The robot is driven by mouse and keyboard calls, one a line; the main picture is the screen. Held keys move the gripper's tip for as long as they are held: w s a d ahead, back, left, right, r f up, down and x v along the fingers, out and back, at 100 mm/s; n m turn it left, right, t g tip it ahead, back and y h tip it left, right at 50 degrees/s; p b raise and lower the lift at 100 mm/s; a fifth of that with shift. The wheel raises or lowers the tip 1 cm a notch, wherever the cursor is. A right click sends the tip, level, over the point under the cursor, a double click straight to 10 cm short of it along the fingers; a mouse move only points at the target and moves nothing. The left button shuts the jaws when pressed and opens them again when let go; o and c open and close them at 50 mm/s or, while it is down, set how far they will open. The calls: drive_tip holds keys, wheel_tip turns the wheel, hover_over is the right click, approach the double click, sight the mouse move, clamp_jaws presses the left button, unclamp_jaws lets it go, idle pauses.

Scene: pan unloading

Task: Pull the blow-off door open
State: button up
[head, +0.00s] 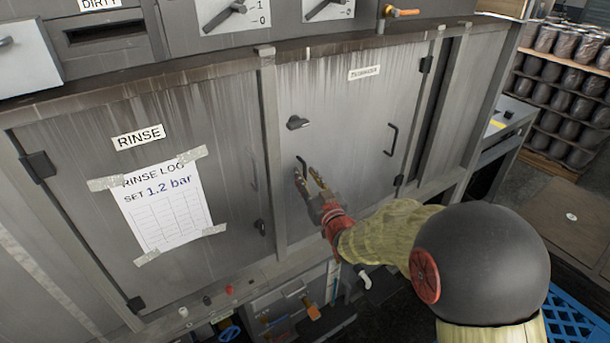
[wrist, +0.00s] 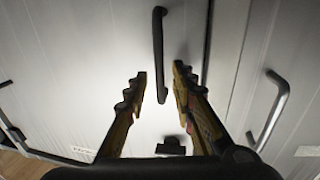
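The blow-off door (head: 340,110) is the grey metal door right of the RINSE door, and it looks shut. Its small label (head: 364,72) is too blurred to read. A dark bar handle (head: 302,162) near its left edge shows just past my fingertips; the rest of it is hidden by the gripper. My gripper (head: 306,172) is open and empty in front of the door. In the wrist view the handle (wrist: 158,45) has its lower end between the open fingers (wrist: 158,75). I cannot tell whether they touch it. A dark latch knob (head: 298,122) sits above the handle.
The RINSE door (head: 90,130) carries a taped log sheet (head: 165,205). A frame post (head: 270,150) separates the doors. Racks of dark jars (head: 560,100) and a blue crate (head: 570,322) are at the right.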

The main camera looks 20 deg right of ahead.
drive_tip(key=shift+w+a, duration=0.1)
drive_tip(key=shift+w, duration=0.7)
drive_tip(key=c, duration=0.3)
clamp_jaws()
